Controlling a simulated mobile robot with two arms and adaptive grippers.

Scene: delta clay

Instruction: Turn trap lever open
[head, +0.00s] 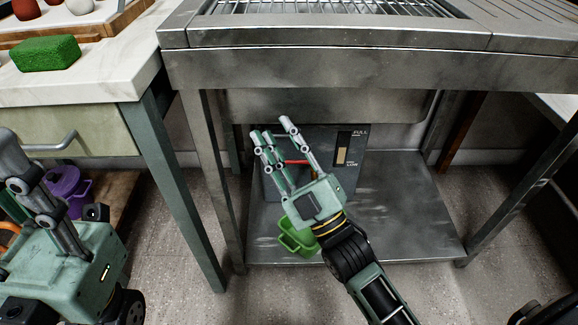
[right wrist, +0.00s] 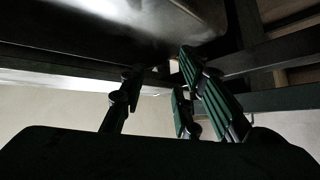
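In the right wrist view, these fingers (right wrist: 160,85) are apart under the dark sink, and no lever shows there. My left gripper (head: 22,165) is at the far left, away from the trap; its opening is unclear.
A green bin (head: 298,238) sits on the shelf (head: 405,215) below my right gripper. Metal sink legs (head: 215,170) stand on both sides. A counter with a green sponge (head: 45,53) and a purple container (head: 68,188) are at left.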

